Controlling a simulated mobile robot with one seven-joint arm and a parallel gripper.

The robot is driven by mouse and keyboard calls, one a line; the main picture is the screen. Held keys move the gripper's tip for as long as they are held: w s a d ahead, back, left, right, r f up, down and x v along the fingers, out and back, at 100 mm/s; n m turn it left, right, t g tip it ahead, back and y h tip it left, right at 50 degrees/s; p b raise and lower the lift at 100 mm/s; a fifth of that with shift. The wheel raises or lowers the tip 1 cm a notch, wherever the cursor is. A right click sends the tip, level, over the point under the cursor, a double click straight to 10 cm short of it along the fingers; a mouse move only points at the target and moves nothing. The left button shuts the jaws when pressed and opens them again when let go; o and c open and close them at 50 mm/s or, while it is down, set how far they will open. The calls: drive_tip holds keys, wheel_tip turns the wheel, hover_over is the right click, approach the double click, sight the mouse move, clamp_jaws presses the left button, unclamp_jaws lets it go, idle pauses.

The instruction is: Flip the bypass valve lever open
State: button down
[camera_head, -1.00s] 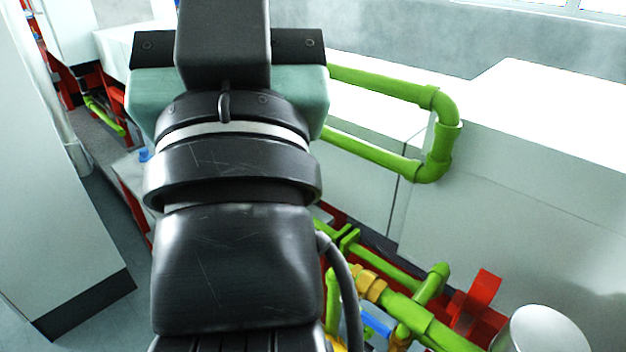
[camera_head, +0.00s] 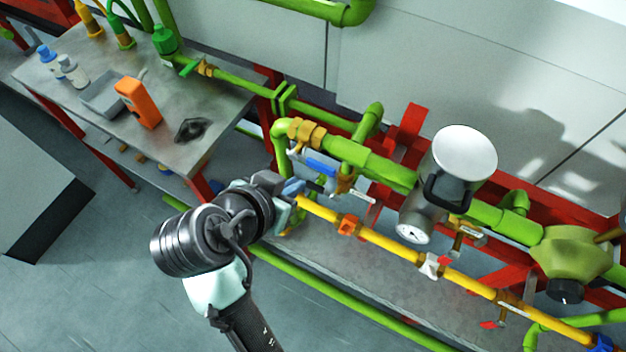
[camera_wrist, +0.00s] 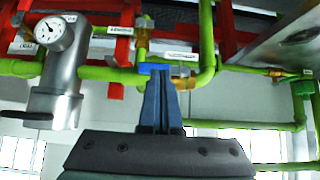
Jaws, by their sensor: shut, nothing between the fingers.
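A valve with a blue lever (camera_head: 322,168) sits on the green pipework at the middle of the head view, beside a brass fitting (camera_head: 305,133). The lever lies roughly along the pipe. My gripper (camera_head: 298,188) is just left of and below this lever. In the wrist view my gripper (camera_wrist: 157,75) is shut and empty, its fingers together. A blue lever (camera_wrist: 150,68) shows right at the fingertips there; I cannot tell whether they touch. The small labels are too blurred to tell which valve is the bypass.
A yellow pipe (camera_head: 385,243) with small valves runs below the green pipe. A grey filter housing with a gauge (camera_head: 413,233) stands to the right. A metal bench (camera_head: 185,95) with bottles and an orange device (camera_head: 138,102) is at upper left. Red frame bars surround the pipes.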

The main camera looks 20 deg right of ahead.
hover_over(313, 185)
drive_tip(key=s, duration=0.2)
wheel_tip(313, 185, down, 7)
drive_tip(key=shift+w+a+f+p, duration=0.15)
drive_tip(key=shift+f+p, duration=0.15)
drive_tip(key=shift+f, duration=0.7)
drive_tip(key=shift+w+a+f+p, duration=0.15)
drive_tip(key=shift+f+p, duration=0.15)
drive_tip(key=shift+f, duration=0.7)
